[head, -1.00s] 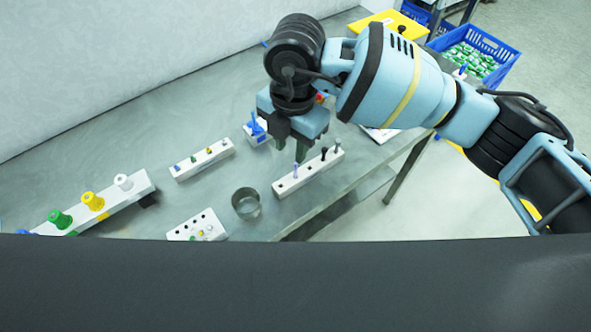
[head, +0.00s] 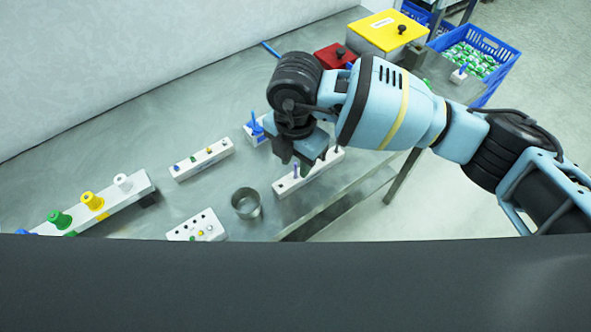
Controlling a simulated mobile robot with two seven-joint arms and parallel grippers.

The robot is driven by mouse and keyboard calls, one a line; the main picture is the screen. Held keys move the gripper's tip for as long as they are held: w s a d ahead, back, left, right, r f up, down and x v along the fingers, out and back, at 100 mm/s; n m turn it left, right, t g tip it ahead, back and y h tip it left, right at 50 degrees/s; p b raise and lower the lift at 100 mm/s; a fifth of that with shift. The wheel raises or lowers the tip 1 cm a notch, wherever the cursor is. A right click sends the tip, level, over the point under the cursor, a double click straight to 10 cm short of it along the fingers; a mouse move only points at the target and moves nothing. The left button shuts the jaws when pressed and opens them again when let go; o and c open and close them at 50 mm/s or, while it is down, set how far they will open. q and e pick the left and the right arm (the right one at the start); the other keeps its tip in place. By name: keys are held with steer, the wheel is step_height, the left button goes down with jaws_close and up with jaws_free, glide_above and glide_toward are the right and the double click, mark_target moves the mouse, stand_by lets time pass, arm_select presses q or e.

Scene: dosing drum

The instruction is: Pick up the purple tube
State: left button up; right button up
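The purple tube (head: 295,170) stands upright in a white rack (head: 285,187) near the table's front edge. Only a small part of it shows, just under my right gripper (head: 299,167). The gripper points down over the rack beside the tube. Its fingers are dark and partly hidden, so I cannot tell whether they are open, shut or touching the tube. A dark tube (head: 337,149) stands at the rack's far end, partly behind the gripper. My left gripper is not in view.
A metal cup (head: 246,203) stands left of the rack. Nearby are a white block with coloured knobs (head: 203,160), a holed block (head: 197,227) and a rack with coloured caps (head: 120,200). A red box (head: 335,56) and yellow box (head: 388,32) stand at the back.

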step_height(320, 180, down, 2)
steer(key=shift+f, duration=0.1)
steer(key=shift+c, duration=0.4)
jaws_close()
